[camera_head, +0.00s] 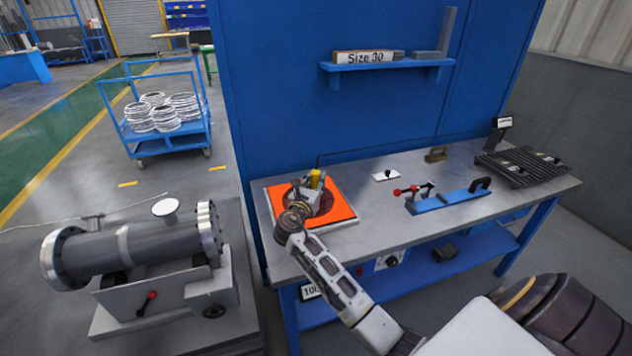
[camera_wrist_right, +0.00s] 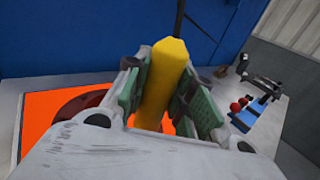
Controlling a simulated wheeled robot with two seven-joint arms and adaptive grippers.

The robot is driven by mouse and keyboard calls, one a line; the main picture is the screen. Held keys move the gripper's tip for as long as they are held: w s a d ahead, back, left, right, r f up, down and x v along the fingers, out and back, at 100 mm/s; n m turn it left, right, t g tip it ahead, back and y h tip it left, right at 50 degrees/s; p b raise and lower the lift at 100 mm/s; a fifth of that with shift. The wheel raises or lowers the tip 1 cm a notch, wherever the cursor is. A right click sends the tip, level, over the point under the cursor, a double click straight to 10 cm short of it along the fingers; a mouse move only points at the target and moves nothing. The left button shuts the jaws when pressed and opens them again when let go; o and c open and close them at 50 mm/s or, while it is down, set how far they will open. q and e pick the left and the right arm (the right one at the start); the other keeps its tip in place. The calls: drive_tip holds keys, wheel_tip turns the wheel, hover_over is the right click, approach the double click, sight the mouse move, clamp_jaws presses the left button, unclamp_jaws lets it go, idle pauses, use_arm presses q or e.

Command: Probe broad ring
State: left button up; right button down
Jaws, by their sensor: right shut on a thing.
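My right gripper (camera_head: 309,190) is over the orange pad (camera_head: 343,209) at the left end of the workbench. It is shut on a yellow probe (camera_head: 316,179). In the right wrist view the yellow probe (camera_wrist_right: 163,75) stands between the green-lined fingers (camera_wrist_right: 160,95). A dark red ring (camera_head: 328,207) lies on the orange pad, partly hidden by the gripper. Part of the ring (camera_wrist_right: 85,102) also shows left of the gripper in the right wrist view. I cannot tell whether the probe touches the ring. My left gripper is not in view.
A blue fixture with red knobs (camera_head: 450,198) and a dark slatted rack (camera_head: 520,166) are to the right on the workbench. A small display (camera_head: 502,122) stands behind. A grey flanged shell (camera_head: 135,248) is at left. A blue cart (camera_head: 165,128) holds several rings.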

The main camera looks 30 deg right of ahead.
drive_tip(key=shift+f, duration=0.2)
drive_tip(key=shift+f, duration=0.4)
idle(0.6)
idle(0.4)
drive_tip(key=shift+f, duration=0.1)
idle(0.6)
